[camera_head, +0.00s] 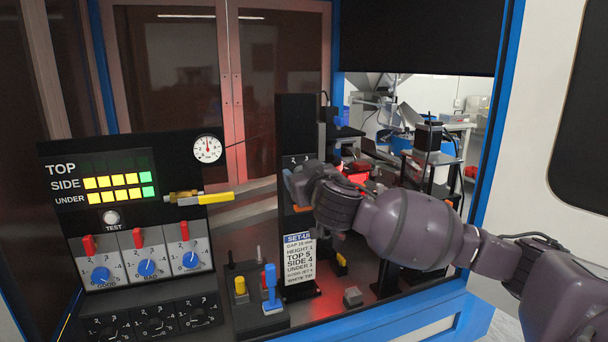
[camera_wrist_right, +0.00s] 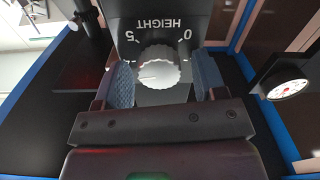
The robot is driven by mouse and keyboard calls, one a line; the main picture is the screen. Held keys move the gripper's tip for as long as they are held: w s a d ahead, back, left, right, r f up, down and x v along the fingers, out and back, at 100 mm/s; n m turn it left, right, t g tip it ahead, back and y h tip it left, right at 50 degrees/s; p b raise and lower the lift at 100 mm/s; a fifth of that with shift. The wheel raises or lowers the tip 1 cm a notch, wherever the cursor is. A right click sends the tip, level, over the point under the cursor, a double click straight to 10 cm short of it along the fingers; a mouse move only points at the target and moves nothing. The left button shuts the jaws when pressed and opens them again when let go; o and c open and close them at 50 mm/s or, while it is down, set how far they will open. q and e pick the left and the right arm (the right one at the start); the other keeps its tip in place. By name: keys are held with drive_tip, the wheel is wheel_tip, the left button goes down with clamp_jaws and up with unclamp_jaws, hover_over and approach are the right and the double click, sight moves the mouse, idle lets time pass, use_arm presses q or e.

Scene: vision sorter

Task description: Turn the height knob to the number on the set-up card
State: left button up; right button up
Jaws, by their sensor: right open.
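The height knob (camera_wrist_right: 158,72) is a pale ribbed dial on a black post (camera_head: 297,125). In the right wrist view its HEIGHT label appears upside down, with 5 at left and 0 at right. I cannot read its setting. My right gripper (camera_wrist_right: 162,82) is open, its blue finger pads on either side of the knob; contact is unclear. In the head view the right gripper (camera_head: 298,186) is at the post and hides the knob. The set-up card (camera_head: 298,262) below it reads HEIGHT 1, TOP 5, SIDE 4, UNDER 1. My left gripper is out of view.
A control panel (camera_head: 60,220) with lit bars, red switches and blue knobs stands at left. A round gauge (camera_head: 207,149) shows there and in the wrist view (camera_wrist_right: 288,88). A yellow-tipped part (camera_head: 216,198) sticks out from the panel. A blue lever (camera_head: 270,284) stands before the post.

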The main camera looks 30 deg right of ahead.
drive_tip(key=c, duration=0.9)
